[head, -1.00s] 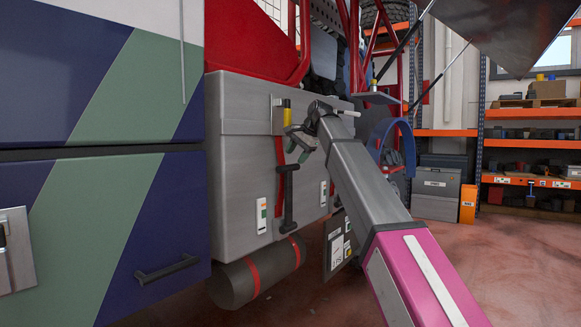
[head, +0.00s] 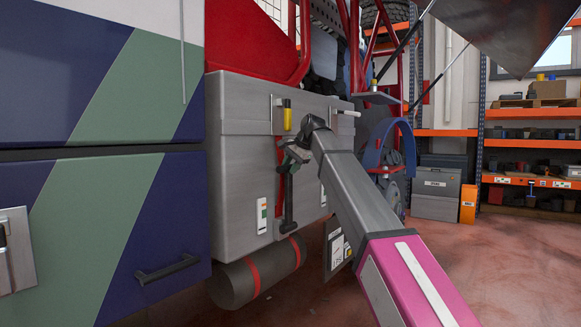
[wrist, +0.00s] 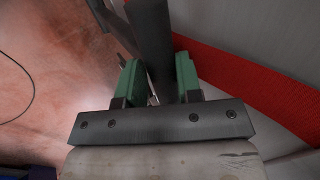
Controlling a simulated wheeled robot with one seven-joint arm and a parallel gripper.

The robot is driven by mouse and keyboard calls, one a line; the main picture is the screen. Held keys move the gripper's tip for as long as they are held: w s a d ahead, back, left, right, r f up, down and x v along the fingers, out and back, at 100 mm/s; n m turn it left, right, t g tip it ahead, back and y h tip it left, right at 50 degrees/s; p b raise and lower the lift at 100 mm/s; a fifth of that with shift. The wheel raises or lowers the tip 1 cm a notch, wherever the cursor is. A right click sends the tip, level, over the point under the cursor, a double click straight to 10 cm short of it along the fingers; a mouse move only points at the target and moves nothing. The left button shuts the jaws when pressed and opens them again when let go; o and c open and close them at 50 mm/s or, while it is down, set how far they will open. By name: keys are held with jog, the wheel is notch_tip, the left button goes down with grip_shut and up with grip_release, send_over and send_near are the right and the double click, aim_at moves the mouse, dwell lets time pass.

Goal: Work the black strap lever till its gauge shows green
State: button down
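The black strap lever (head: 288,205) hangs upright on a red strap on the grey box front, its crossbar at the bottom. My gripper (head: 290,160), with green fingers, is at the lever's upper part. In the wrist view, a dark bar (wrist: 153,50), seemingly the lever, runs between the two fingers of my gripper (wrist: 159,80). Whether they press on it is unclear. A white gauge plate (head: 262,215) sits left of the lever with small coloured marks; its reading is too small to tell. A second plate (head: 323,194) is partly hidden by my arm.
A yellow-handled part (head: 287,114) is mounted above the lever. A dark cylinder with red bands (head: 260,272) lies below the box. The red strap (wrist: 240,85) runs beside the bar in the wrist view. Open floor (head: 470,270) lies to the right.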

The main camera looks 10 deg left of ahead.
jog(key=s+d+f+t+y, duration=0.1)
jog(key=s+d+f+y, duration=0.2)
jog(key=d+f, duration=0.2)
jog(key=s+d+f+t+y, duration=0.1)
jog(key=s+d+f+y, duration=0.2)
jog(key=d, duration=0.9)
jog(key=shift+s+f+t+y, duration=0.35)
jog(key=shift+s+f, duration=0.25)
jog(key=shift+f, duration=0.25)
jog(key=shift+d, duration=0.1)
jog(key=c, duration=0.8)
grip_release()
jog(key=shift+c, duration=0.2)
jog(key=v, duration=1)
jog(key=shift+d+r, duration=0.15)
jog(key=shift+d, duration=0.1)
